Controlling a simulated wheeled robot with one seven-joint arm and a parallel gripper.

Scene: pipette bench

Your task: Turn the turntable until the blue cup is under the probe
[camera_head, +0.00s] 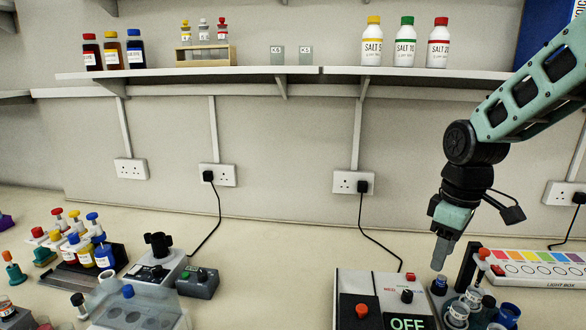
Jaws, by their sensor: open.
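At the bottom right is a cluster of small clear labelled cups (459,314), which appears to stand on the turntable; the turntable's surface is mostly hidden and cut off by the frame edge. A dark blue cup (439,286) is at the cluster's left back. Another cup with a blue top (507,315) is at its right front. A thin probe (478,272) with a red top slants down over the cups beside a black post. I cannot tell which cup is under its tip. My gripper (439,265) points down just above the dark blue cup, open; contact is unclear.
A control box (350,285) with a red button, black knob and "OFF" display stands left of the cups. A light box (540,268) lies to the right. Bottle racks (75,275) and a clear-covered device (130,308) are at the left. A shelf (190,72) with bottles runs above.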

